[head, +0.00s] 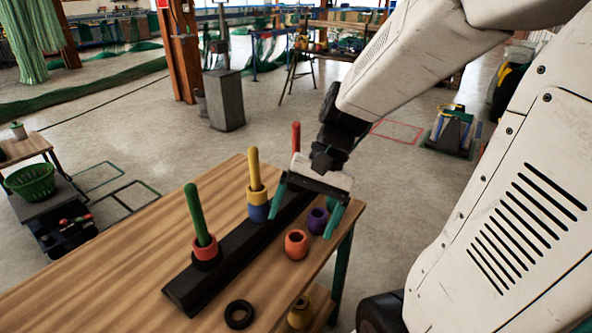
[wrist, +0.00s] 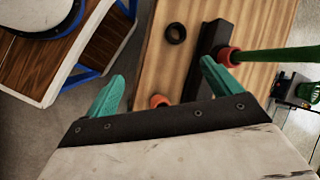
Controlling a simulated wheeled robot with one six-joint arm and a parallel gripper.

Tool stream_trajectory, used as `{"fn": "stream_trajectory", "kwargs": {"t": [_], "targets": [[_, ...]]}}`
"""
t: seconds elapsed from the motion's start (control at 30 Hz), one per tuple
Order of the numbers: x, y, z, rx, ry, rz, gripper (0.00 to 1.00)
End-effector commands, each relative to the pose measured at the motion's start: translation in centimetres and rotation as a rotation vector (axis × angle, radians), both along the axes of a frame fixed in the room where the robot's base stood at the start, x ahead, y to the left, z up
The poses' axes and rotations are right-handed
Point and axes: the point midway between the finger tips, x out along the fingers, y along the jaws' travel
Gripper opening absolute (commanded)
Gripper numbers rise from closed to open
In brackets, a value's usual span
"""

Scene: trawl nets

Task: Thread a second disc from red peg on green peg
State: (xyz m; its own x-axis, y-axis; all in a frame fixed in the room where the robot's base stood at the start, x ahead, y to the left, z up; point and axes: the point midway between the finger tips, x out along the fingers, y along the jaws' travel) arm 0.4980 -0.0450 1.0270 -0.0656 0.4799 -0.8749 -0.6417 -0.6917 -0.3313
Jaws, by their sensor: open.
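The green peg (head: 196,215) rises from the near end of a black bar (head: 225,257), with a black disc (head: 207,262) at its foot and a red disc (head: 205,247) above it. The green peg also shows in the wrist view (wrist: 280,55). The red peg (head: 296,137) stands toward the bar's far end; my gripper hides its lower part, so I cannot tell what discs it carries. My gripper (head: 305,212) is open and empty above the table, near the red peg. In the wrist view an orange-red disc (wrist: 158,101) shows below, between the teal fingers.
The yellow peg (head: 254,168) stands between them, with a yellow disc (head: 257,195) over a blue disc (head: 259,212). Loose on the wooden table (head: 110,265) are an orange-red disc (head: 296,244), a purple disc (head: 318,221) and a black ring (head: 239,315). The table's left part is clear.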

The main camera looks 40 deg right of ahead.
Motion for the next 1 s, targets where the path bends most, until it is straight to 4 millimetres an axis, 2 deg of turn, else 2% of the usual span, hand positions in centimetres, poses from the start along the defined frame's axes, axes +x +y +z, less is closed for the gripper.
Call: {"fn": "stream_trajectory", "kwargs": {"t": [0.03, 0.17, 0.27, 0.4, 0.5, 0.6, 0.73, 0.83, 1.0], "targets": [[1.6, -0.5, -1.1, 0.077, 0.034, -0.115, 0.9], [6.4, -2.1, -3.2, 0.284, 0.092, -0.45, 0.9], [10.5, -4.7, -5.1, 0.447, 0.13, -0.745, 0.9], [16.1, -10.6, -8.0, 0.671, 0.168, -1.194, 0.9], [18.6, -14.7, -9.6, 0.793, 0.177, -1.45, 0.9], [20.1, -17.6, -10.4, 0.877, 0.177, -1.622, 0.9], [21.2, -19.8, -10.6, 0.947, 0.175, -1.75, 0.9], [21.9, -20.2, -10.7, 0.969, 0.175, -1.787, 0.9], [23.8, -19.4, -11.5, 0.971, 0.179, -1.789, 0.9]]}}
